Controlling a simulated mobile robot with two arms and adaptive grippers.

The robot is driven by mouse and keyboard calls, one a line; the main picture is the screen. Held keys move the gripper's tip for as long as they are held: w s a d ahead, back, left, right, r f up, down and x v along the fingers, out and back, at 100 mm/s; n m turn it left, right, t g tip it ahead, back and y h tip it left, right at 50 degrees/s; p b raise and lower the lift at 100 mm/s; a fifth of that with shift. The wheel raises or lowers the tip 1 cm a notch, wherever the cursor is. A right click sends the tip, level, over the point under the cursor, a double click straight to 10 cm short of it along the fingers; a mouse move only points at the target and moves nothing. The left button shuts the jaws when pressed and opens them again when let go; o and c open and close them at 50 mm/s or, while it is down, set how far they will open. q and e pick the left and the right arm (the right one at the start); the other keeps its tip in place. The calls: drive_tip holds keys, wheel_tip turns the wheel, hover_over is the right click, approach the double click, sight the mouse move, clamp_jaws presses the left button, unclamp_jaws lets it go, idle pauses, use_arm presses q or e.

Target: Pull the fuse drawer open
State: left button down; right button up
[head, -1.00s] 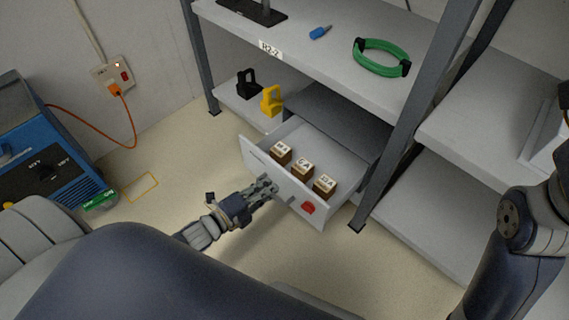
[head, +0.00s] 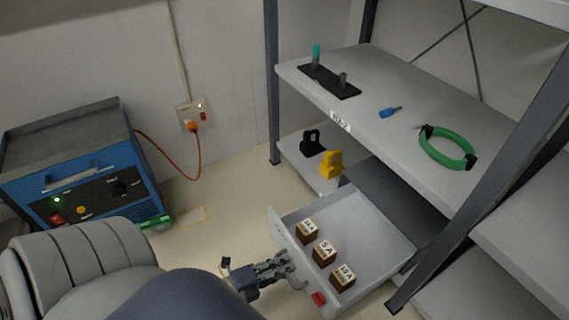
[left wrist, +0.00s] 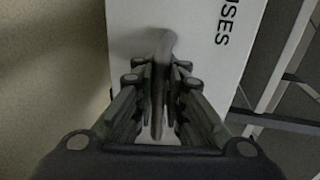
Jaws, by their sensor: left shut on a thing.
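The fuse drawer (head: 372,225) stands pulled out of its dark housing under the lower part of the shelf. Three brown fuse blocks with white labelled tops sit inside it: one (head: 307,232) at the far left, one (head: 324,253) in the middle, marked 5 A, and one (head: 343,276) nearest, marked 13 A or similar. A red piece (head: 319,298) is on the drawer front. My left gripper (head: 292,268) is at the drawer front. In the left wrist view its fingers (left wrist: 160,100) are shut on the drawer handle (left wrist: 161,62), beside printed letters. My right gripper is out of view.
A shelf post (head: 470,170) stands right of the drawer. Yellow (head: 331,164) and black (head: 313,143) padlock-like pieces sit on the low shelf. A blue machine (head: 85,170) stands left.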

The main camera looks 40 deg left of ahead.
use_arm(q)
drive_tip(key=c, duration=1.9)
unclamp_jaws()
drive_tip(key=shift+r, duration=0.1)
drive_tip(key=shift+c, duration=0.2)
drive_tip(key=v, duration=1.2)
